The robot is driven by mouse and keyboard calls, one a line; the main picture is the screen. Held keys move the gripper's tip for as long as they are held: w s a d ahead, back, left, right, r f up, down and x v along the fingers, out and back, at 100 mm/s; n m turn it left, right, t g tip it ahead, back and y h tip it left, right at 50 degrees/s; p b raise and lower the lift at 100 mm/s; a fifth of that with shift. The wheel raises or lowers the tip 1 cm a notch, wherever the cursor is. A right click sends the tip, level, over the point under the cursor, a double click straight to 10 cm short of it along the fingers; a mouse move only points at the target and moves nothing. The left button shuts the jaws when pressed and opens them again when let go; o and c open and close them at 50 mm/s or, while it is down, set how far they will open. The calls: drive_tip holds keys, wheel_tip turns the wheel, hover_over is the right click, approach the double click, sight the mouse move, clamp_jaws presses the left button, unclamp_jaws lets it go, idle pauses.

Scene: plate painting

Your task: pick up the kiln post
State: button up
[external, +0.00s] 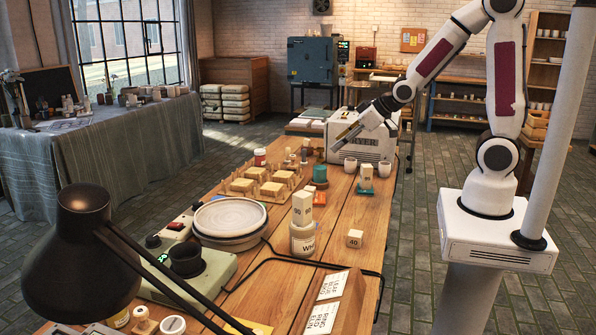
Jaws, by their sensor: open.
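My gripper (347,132) is open at the far end of the wooden table, in front of and above the white dryer box. I see nothing between its fingers. Pale numbered blocks look like kiln posts. A tall one (302,208) stands upright on or directly behind the lid of a white jar (303,241); I cannot tell which. A short one marked 40 (354,238) sits on bare table to the right. Another small pale block (366,172) stands farther back on a teal and orange base. My gripper is well apart from the front two.
Several pale tiles on wooden stands (272,189), a round banding wheel (230,217) and a black lamp (82,250) fill the left side. Label cards (325,310) lie in front.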

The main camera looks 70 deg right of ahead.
drive_tip(key=w+d+f+t, duration=0.2)
drive_tip(key=w+d+f, duration=0.1)
drive_tip(key=w+f, duration=0.4)
drive_tip(key=t+y, duration=0.1)
drive_tip(key=t, duration=0.1)
approach(312, 188)
drive_tip(key=w, duration=0.4)
drive_tip(key=shift+w+a+f, duration=0.1)
drive_tip(key=shift+w+f, duration=0.15)
drive_tip(key=shift+f, duration=0.1)
drive_tip(key=shift+s+f+t, duration=0.3)
drive_tip(key=shift+f, duration=0.55)
drive_tip(key=shift+x, duration=1.25)
drive_tip(key=shift+x, duration=2.65)
drive_tip(key=shift+r, duration=0.1)
clamp_jaws()
